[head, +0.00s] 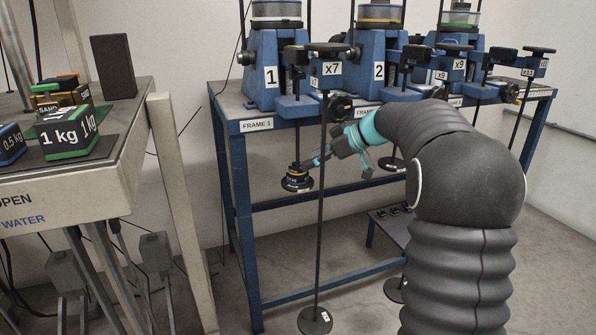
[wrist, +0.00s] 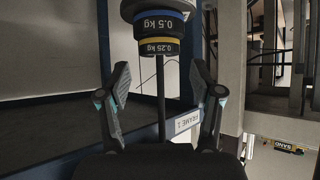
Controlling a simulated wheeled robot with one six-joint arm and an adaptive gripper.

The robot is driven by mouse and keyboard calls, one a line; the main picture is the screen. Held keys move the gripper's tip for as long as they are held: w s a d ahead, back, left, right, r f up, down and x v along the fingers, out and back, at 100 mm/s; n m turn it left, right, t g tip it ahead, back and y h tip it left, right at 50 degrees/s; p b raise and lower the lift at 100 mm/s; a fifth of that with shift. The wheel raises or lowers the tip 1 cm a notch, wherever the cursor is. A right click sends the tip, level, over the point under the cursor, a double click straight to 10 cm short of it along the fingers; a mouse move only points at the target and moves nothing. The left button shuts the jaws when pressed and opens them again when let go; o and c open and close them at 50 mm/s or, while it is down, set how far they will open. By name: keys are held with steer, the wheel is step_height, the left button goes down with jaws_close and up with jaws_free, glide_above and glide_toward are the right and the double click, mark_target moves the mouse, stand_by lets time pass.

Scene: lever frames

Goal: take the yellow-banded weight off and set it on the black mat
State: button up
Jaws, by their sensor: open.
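The yellow-banded weight, marked 0.25 kg (wrist: 160,46), sits against a blue-banded 0.5 kg weight (wrist: 160,22) on a thin rod in the wrist view, where the labels appear upside down. In the head view the dark weight stack (head: 297,181) hangs on its rod in front of frame 1. My gripper (wrist: 162,92) is open and empty, its fingers on either side of the rod, apart from the weights in the picture. In the head view my gripper (head: 314,161) is close to the stack. A black mat (head: 108,147) shows on the left bench, partly hidden by blocks.
Blocks including a green-banded 1 kg one (head: 68,134) and a 0.5 kg one (head: 11,144) stand on the left bench (head: 120,172). A tall rod (head: 321,220) with an x7 tag stands near my arm. The blue frame table (head: 237,185) stands behind.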

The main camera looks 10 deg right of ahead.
mark_target(299, 169)
steer(key=shift+w+a+f+b, duration=0.3)
steer(key=shift+a+f+b, duration=0.1)
steer(key=shift+f, duration=0.2)
steer(key=shift+w+a+f+b, duration=0.25)
steer(key=shift+a+f+b, duration=0.15)
steer(key=shift+f, duration=0.2)
steer(key=shift+b+x, duration=0.8)
steer(key=shift+x, duration=0.65)
steer(key=c, duration=0.6)
steer(key=o, duration=0.7)
